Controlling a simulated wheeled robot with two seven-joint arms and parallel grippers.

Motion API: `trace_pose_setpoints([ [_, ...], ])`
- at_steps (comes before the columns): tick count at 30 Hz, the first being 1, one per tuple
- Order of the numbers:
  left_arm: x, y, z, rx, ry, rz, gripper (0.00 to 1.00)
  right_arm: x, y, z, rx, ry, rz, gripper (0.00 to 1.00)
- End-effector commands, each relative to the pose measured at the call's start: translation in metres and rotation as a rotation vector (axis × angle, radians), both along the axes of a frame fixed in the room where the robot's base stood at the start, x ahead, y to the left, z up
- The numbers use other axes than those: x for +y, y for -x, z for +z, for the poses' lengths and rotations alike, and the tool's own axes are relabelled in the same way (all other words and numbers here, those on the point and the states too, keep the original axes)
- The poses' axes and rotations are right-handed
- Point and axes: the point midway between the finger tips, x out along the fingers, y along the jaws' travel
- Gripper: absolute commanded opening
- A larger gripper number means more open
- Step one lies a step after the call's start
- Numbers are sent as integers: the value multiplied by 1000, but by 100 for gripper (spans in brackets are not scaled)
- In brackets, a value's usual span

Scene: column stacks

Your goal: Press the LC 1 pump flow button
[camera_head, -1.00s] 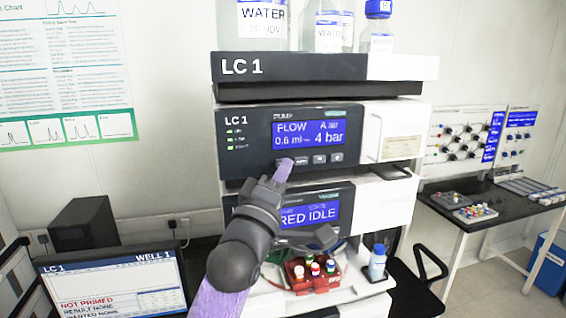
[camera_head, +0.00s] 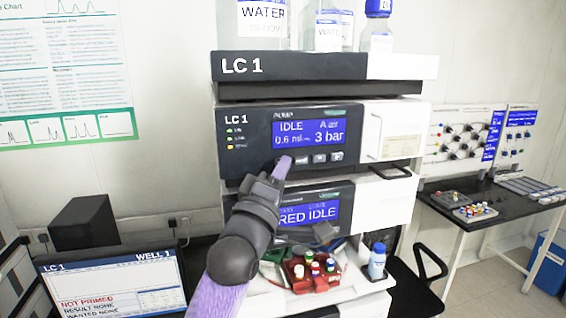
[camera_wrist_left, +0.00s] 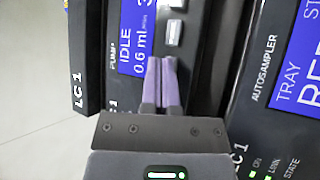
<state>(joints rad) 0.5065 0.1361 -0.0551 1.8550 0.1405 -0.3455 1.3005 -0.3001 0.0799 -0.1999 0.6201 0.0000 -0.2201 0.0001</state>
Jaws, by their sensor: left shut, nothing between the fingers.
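The LC 1 pump module (camera_head: 245,152) has a dark front with a blue screen (camera_head: 310,132) reading IDLE, 0.6 ml and 3 bar. A row of small buttons (camera_head: 320,158) sits below the screen; their labels are too small to read. My left gripper (camera_head: 284,163) is shut and empty, its purple fingertips at the left end of this row. They hide whatever button is there. In the left wrist view the closed fingers (camera_wrist_left: 162,72) lie over the pump front beside a visible button (camera_wrist_left: 175,32). I cannot tell whether they touch the panel. My right gripper is out of view.
The autosampler screen (camera_head: 308,213) is just below the pump. A red vial rack (camera_head: 312,275) and a small bottle (camera_head: 377,262) stand lower down. Bottles (camera_head: 262,25) stand on top of the stack. A monitor (camera_head: 110,285) is at lower left.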

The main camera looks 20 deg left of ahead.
Motion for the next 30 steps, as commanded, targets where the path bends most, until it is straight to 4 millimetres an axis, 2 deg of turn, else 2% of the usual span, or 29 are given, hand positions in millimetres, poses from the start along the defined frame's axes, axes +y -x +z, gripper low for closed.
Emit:
trace_pose_setpoints([
  [11, 0, 0, 0, 0, 0, 1, 0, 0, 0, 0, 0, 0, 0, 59],
  [21, -8, 13, 1, 0, 0, 1, 0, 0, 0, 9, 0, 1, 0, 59],
  [30, -9, 14, 0, 0, -1, 0, 0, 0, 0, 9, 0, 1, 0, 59],
])
